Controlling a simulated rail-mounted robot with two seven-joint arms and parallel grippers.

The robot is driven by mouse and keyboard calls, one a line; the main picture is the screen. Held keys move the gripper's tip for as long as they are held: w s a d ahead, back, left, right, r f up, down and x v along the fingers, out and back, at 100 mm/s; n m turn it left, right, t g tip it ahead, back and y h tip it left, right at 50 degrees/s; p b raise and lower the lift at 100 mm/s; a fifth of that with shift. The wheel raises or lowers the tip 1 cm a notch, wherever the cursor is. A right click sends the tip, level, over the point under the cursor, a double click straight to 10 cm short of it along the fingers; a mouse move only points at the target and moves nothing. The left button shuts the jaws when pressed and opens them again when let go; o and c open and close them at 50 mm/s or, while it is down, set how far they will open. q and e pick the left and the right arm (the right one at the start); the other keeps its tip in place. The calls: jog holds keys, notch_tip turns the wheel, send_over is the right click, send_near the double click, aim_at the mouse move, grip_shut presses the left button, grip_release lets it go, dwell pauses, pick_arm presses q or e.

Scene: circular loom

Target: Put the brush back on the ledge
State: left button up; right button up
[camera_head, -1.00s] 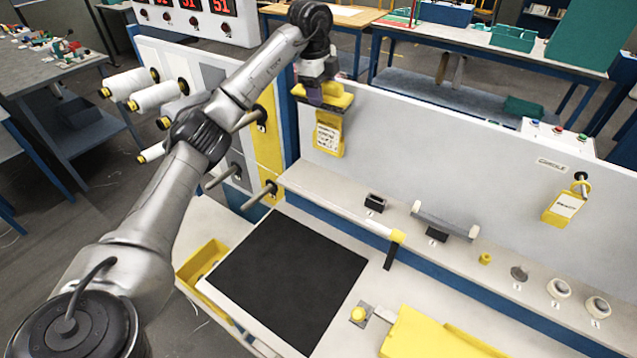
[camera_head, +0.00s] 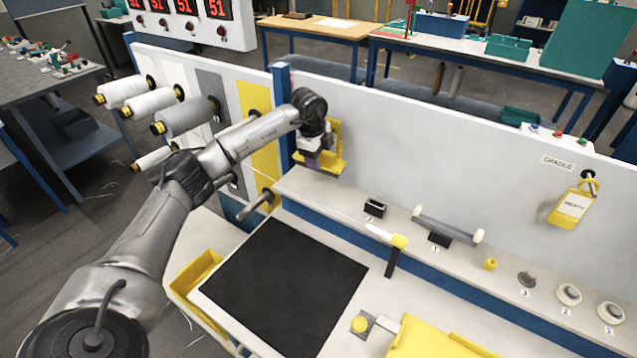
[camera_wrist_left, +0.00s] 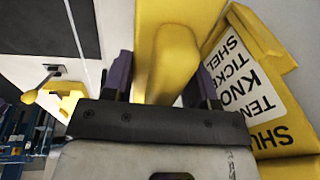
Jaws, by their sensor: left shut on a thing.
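My left gripper (camera_head: 318,158) is in front of the upright panel, above the far left end of the pale ledge (camera_head: 325,196). It is shut on a yellow piece, which I take to be the brush. In the left wrist view the brush (camera_wrist_left: 172,50) shows as a rounded yellow body between the purple fingers (camera_wrist_left: 165,85); no bristles can be made out. The brush appears clear of the ledge. My right gripper is not in view.
Along the ledge are a small black holder (camera_head: 375,208), a grey roller (camera_head: 445,229), a yellow knob (camera_head: 491,264) and several round pieces. A white rod with a yellow end (camera_head: 398,241) is at its front. A black mat (camera_head: 285,285) lies below. Thread spools (camera_head: 185,117) stick out at left.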

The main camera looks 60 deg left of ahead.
pick_arm(q)
notch_tip(320, 180, down, 6)
jog(key=shift+r+b, duration=0.15)
jog(key=shift+b, duration=0.2)
notch_tip(320, 180, down, 3)
jog(key=shift+r+p, duration=0.2)
jog(key=shift+p, duration=0.2)
jog(key=shift+f, duration=0.1)
jog(key=o, duration=1)
